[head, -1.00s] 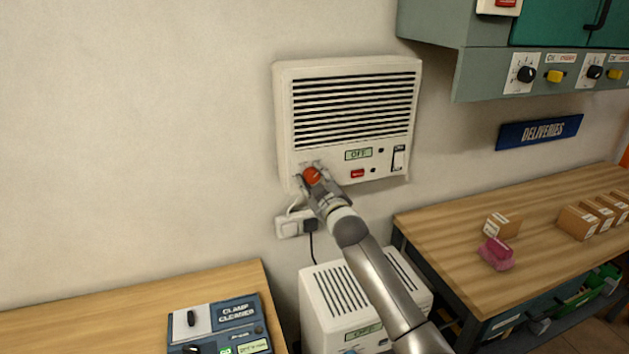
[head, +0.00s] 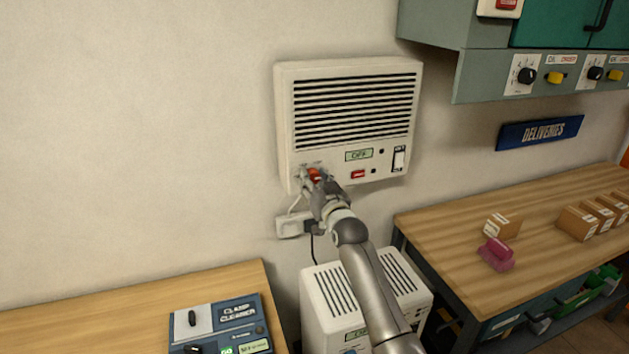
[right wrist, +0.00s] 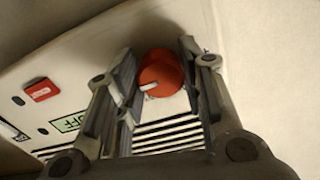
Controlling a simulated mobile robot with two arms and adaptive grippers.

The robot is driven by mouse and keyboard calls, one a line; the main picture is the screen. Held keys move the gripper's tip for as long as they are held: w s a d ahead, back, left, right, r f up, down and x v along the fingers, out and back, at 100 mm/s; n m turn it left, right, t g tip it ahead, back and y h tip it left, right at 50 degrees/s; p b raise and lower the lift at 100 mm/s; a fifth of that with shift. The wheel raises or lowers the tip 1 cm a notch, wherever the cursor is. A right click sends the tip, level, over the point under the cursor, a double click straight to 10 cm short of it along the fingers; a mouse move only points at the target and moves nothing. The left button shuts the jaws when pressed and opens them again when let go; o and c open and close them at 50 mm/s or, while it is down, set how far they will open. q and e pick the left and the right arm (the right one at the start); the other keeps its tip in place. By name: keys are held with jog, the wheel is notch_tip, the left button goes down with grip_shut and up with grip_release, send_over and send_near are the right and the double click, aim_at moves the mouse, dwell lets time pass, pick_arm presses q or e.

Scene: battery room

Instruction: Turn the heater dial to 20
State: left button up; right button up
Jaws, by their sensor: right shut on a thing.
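The white heater (head: 350,125) hangs on the wall, with dark slats and a small green display (head: 359,155) that reads OFF in the right wrist view (right wrist: 70,122). Its red-orange dial (head: 314,175) is at its lower left, and shows in the right wrist view (right wrist: 165,75) with a white pointer mark. My right gripper (head: 316,180) is at the dial, with one finger on each side of it, shut on it. The fingers partly hide the dial and any scale around it. My left gripper is not in view.
A red button (head: 358,174) and a rocker switch (head: 399,159) sit right of the dial. A socket with plugs (head: 291,225) is just below. A second white vented unit (head: 330,290) stands beneath my arm. Wooden benches flank it, the right one (head: 450,235) holding boxes.

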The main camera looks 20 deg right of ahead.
jog(key=shift+o, duration=0.2)
jog(key=shift+f+m, duration=0.1)
jog(key=shift+m, duration=0.3)
jog(key=shift+c, duration=0.2)
jog(key=o, duration=1)
jog(key=shift+o, duration=0.2)
jog(key=shift+s, duration=0.1)
jog(key=s, duration=1.2)
jog(key=shift+d, duration=0.2)
jog(key=shift+w, duration=0.1)
